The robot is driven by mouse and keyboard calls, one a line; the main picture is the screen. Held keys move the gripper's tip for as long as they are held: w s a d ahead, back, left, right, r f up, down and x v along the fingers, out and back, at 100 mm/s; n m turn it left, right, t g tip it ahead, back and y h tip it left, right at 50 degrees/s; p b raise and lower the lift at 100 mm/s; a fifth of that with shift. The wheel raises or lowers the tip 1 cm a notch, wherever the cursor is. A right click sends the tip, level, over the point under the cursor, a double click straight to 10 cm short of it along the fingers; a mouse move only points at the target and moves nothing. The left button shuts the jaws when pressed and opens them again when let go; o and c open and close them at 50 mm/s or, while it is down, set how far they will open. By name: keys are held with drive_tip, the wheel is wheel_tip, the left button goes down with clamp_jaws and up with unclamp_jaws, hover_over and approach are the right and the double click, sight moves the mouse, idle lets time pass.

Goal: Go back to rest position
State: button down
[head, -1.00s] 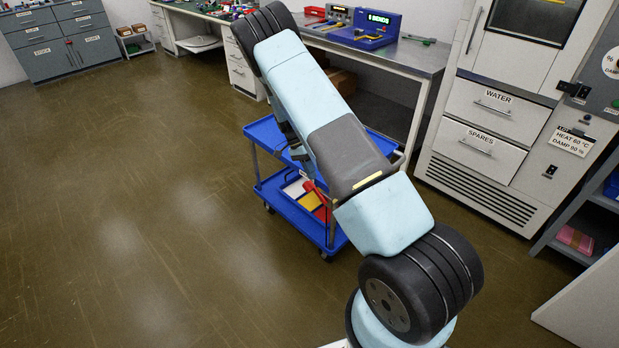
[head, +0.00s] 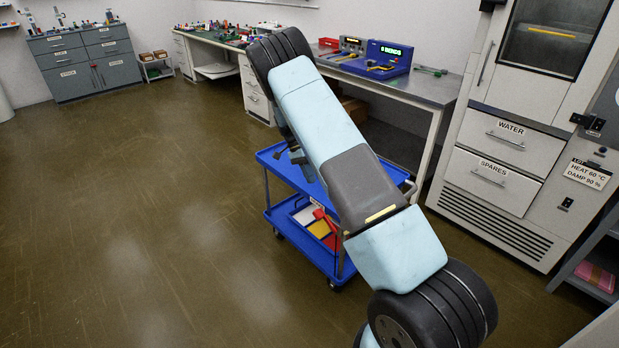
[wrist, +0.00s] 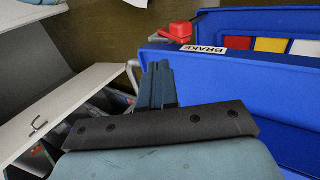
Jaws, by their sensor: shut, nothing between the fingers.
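My gripper (wrist: 159,72) shows in the wrist view with its two fingers together, shut and empty. It points toward the blue trolley (wrist: 228,68), whose edge with a BRAKE label (wrist: 203,49) lies just beyond and to the right. Whether the fingers touch the trolley cannot be told. In the head view my raised arm crosses the middle of the picture in front of the blue trolley (head: 283,222). The fingertips are not clear there; the arm's far end hangs over the trolley's upper shelf.
A white cabinet with WATER and SPARES drawers (head: 492,176) is at right. A red handle (wrist: 180,30) sticks up by the trolley. Open brown floor (head: 130,210) lies at left.

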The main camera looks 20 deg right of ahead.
drive_tip(key=s+r+n+t+y, duration=0.15)
drive_tip(key=s+r, duration=0.35)
drive_tip(key=r, duration=0.5)
drive_tip(key=s+r+n+t+y, duration=0.15)
drive_tip(key=s+r, duration=0.35)
drive_tip(key=r, duration=0.6)
drive_tip(key=s+r+n+t, duration=0.2)
drive_tip(key=s+r, duration=0.3)
drive_tip(key=r, duration=0.5)
drive_tip(key=s+r+n+t, duration=0.3)
drive_tip(key=s+r, duration=0.1)
drive_tip(key=s, duration=1)
drive_tip(key=s+r+n+t, duration=0.3)
drive_tip(key=s+r+n, duration=0.1)
drive_tip(key=s, duration=0.9)
drive_tip(key=shift+s+a+r+n, duration=0.15)
drive_tip(key=shift+s+r+n, duration=0.2)
drive_tip(key=shift+r, duration=0.35)
